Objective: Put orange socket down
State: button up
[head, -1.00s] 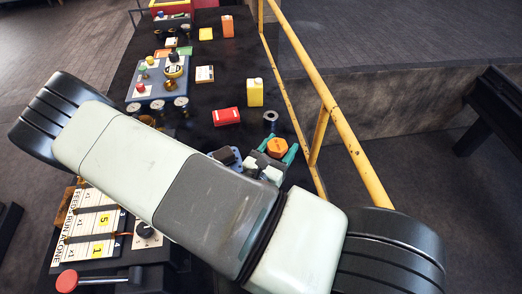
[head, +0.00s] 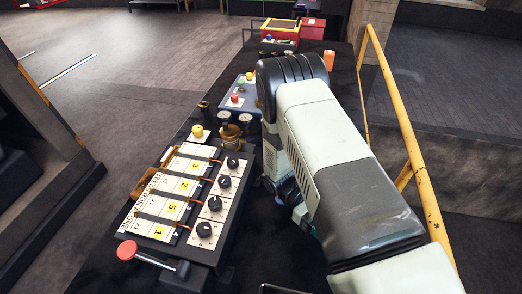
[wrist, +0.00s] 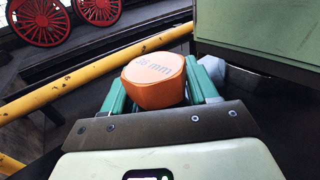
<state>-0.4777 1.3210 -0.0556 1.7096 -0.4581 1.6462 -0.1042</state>
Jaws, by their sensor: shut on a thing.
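The orange socket (wrist: 154,80) shows in the wrist view, with a light top printed with a size in mm. My gripper (wrist: 160,88) is shut on it, with a teal finger on each side. The socket appears held up in front of the wrist, and its underside is hidden. In the head view my own arm covers the socket and nearly all of the gripper. I cannot tell there how high the socket is above the bench (head: 110,262).
In the head view a panel with black knobs (head: 203,231) and a red-ended lever (head: 127,250) stands left of my arm. A yellow rail (head: 405,130) runs along the right. In the wrist view a green box-like body (wrist: 260,35) is at upper right, and red wheels (wrist: 40,20) are beyond the rail.

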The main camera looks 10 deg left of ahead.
jog(key=w+a+m+g+y, duration=0.3)
jog(key=w+a+m+y, duration=0.1)
jog(key=a+m+y, duration=0.4)
jog(key=w+a+m+g+y, duration=0.45)
jog(key=a+y, duration=0.35)
jog(key=y, duration=0.2)
jog(key=w+a+r+m+t+y, duration=0.5)
jog(key=w+a+m+t+y, duration=0.1)
jog(key=w+m+t+y, duration=0.15)
jog(key=w+a+r+m+t+y, duration=0.6)
jog(key=w+m+t+y, duration=0.1)
jog(key=w+t, duration=0.15)
jog(key=w+f+m+t, duration=0.3)
jog(key=w+m+t, duration=0.2)
jog(key=w+t, duration=0.3)
jog(key=shift+w+a+f+h, duration=0.25)
jog(key=shift+w+h, duration=0.2)
jog(key=shift+w, duration=0.4)
notch_tip(320, 180, down, 8)
jog(key=m+t, duration=0.1)
jog(key=shift+d+f+h, duration=0.15)
jog(key=shift+d+h, duration=0.15)
jog(key=shift+d, duration=0.1)
jog(key=shift+w+f, duration=0.1)
jog(key=shift+f, duration=2.3)
